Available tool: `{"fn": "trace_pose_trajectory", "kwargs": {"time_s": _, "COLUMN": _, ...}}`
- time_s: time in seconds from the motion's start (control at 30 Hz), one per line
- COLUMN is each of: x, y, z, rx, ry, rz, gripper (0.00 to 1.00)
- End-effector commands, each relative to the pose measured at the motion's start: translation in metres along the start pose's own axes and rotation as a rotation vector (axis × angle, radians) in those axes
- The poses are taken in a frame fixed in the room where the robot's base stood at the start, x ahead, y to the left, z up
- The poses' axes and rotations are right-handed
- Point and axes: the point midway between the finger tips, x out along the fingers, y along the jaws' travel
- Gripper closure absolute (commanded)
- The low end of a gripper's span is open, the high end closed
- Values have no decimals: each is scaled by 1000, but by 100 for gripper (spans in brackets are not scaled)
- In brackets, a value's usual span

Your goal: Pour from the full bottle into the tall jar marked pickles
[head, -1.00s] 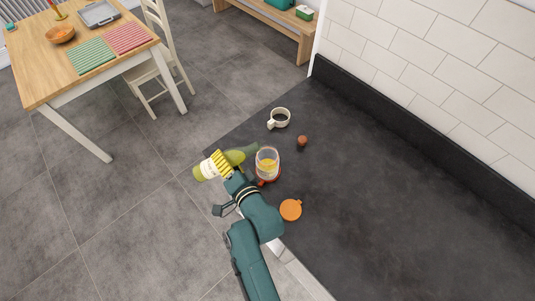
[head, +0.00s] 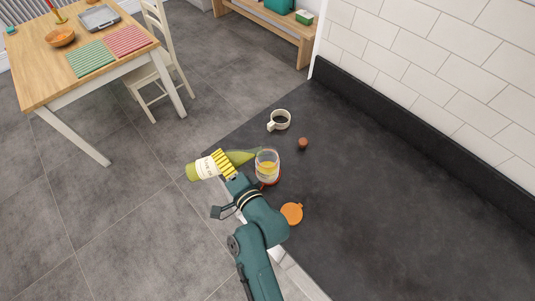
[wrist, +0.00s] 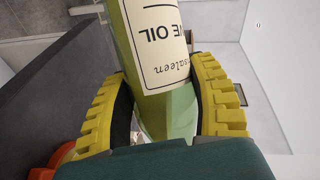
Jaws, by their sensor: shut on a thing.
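My gripper (head: 226,164) is shut on a green glass bottle (head: 192,172) with a cream label. The bottle lies tilted close to level, its neck pointing right to the jar's mouth. The wrist view shows the bottle (wrist: 165,45) between the yellow finger pads, its olive oil label upside down and green-yellow liquid inside. A clear glass jar (head: 267,160) stands on the dark counter with yellow contents. Its marking cannot be read. I cannot tell whether the bottle's mouth touches the rim or whether liquid is flowing.
A cream mug (head: 280,121) stands behind the jar. A small brown stopper-like piece (head: 303,143) lies right of it. An orange lid (head: 292,213) lies in front. The dark counter (head: 400,190) is clear to the right; its left edge runs beneath my arm.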

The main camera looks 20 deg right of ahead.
Motion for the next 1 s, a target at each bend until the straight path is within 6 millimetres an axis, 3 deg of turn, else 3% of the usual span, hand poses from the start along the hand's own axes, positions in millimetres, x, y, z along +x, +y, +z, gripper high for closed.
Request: {"fn": "trace_pose_trajectory", "kwargs": {"time_s": 1.0, "x": -2, "y": -11, "z": -4, "rx": 69, "ry": -3, "rz": -35, "gripper": 81}}
